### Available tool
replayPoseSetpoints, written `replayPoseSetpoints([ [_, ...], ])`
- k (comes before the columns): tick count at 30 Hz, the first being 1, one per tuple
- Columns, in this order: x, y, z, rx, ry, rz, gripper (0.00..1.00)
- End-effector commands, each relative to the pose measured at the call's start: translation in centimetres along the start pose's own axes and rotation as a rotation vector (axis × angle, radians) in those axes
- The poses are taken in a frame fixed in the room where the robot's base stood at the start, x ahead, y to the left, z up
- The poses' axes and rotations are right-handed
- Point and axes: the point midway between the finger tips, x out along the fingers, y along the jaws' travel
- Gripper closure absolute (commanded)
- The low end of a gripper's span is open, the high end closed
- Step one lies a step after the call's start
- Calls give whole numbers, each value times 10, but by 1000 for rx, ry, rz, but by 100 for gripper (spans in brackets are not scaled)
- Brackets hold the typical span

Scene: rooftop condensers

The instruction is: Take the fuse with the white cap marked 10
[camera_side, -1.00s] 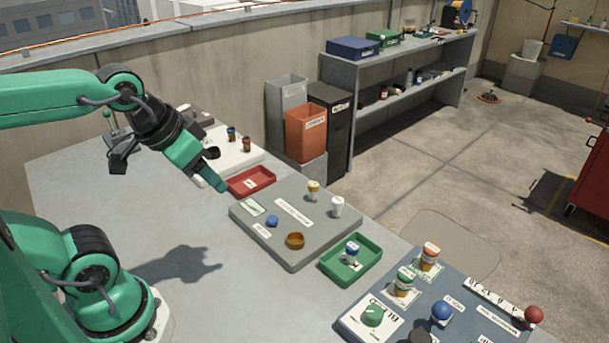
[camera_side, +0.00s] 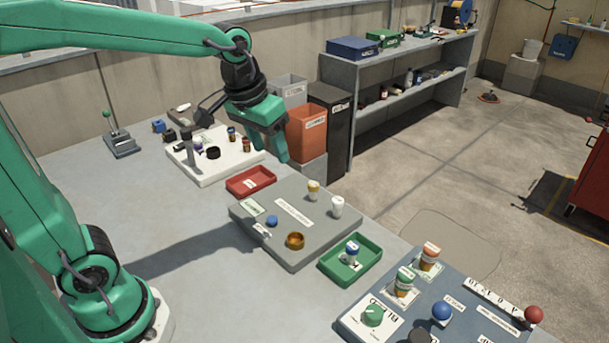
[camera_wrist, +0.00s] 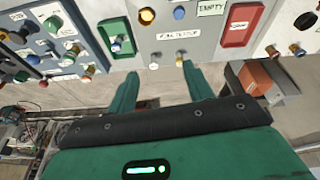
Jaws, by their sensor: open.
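A white-capped fuse (camera_side: 337,207) stands upright at the right side of the grey panel (camera_side: 262,238); its marking is too small to read. In the wrist view this white cap (camera_wrist: 153,66) shows at the panel's near edge, between my fingertips in the picture. A yellow-capped fuse (camera_side: 313,190) stands next to it and also shows in the wrist view (camera_wrist: 179,62). My gripper (camera_side: 277,148) is open and empty, above and behind the panel's far edge, pointing down. In the wrist view its two green fingers (camera_wrist: 159,74) are spread apart.
A green tray (camera_side: 329,268) holds a blue-and-white fuse. A red tray (camera_side: 236,189) lies on the other side of the panel. A brass ring (camera_side: 295,240) and a blue knob (camera_side: 272,221) sit on the panel. A blue-grey panel (camera_side: 400,290) with several fuses stands front right.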

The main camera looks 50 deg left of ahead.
Motion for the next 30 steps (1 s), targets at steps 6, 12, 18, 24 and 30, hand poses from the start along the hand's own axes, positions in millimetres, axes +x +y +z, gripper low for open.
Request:
replayPoseSetpoints([
  [6, 27, 10, -34, -33, -66, -8, 49],
  [12, 57, 20, -62, -63, -122, -18, 49],
  [18, 92, 30, -86, -92, -177, -32, 49],
  [24, 132, 40, -104, -122, -230, -47, 49],
  [30, 162, 46, -114, -143, -267, -60, 49],
])
